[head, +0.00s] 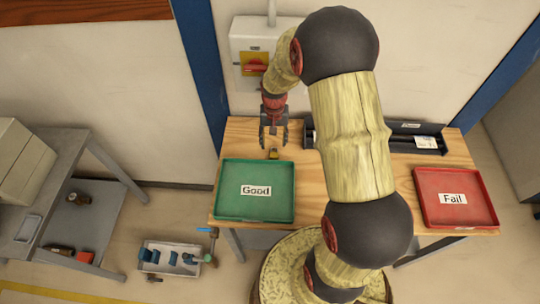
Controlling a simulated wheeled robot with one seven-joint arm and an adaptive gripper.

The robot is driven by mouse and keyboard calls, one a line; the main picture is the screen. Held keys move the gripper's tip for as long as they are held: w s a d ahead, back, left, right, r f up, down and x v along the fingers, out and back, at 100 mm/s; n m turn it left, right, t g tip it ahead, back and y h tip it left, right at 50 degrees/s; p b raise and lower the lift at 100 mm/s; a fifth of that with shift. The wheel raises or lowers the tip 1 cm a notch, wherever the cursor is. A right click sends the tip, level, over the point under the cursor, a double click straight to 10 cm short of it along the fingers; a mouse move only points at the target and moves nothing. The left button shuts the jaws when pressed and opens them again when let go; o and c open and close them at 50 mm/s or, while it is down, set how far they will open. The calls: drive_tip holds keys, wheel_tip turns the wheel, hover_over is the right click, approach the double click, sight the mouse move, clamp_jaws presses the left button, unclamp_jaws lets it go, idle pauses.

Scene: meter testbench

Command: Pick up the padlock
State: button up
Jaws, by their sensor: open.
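A small yellow, brass-like object, apparently the padlock (273,154), sits on the wooden table (306,192) just behind the green tray. It is too small to make out its shackle. My gripper (273,143) points down right beside it, on the far side in the picture. Its fingers are apart, one to each side. The frame does not show whether the fingers touch the object or how high they are above the table.
The green "Good" tray (228,206) is at the table's left and looks empty. The red "Fail" tray (430,217) is at the right. A black device (410,128) lies along the back, partly behind my arm. A switch box (251,30) is on the wall behind.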

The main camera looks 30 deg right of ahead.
sight(274, 154)
drive_tip(key=shift+a+f, duration=0.15)
drive_tip(key=shift+f, duration=0.8)
drive_tip(key=f, duration=0.2)
drive_tip(key=f+b, duration=0.1)
drive_tip(key=f, duration=0.1)
drive_tip(key=shift+s, duration=0.3)
drive_tip(key=shift+f, duration=0.55)
drive_tip(key=shift+c, duration=0.5)
drive_tip(key=c, duration=1.1)
clamp_jaws()
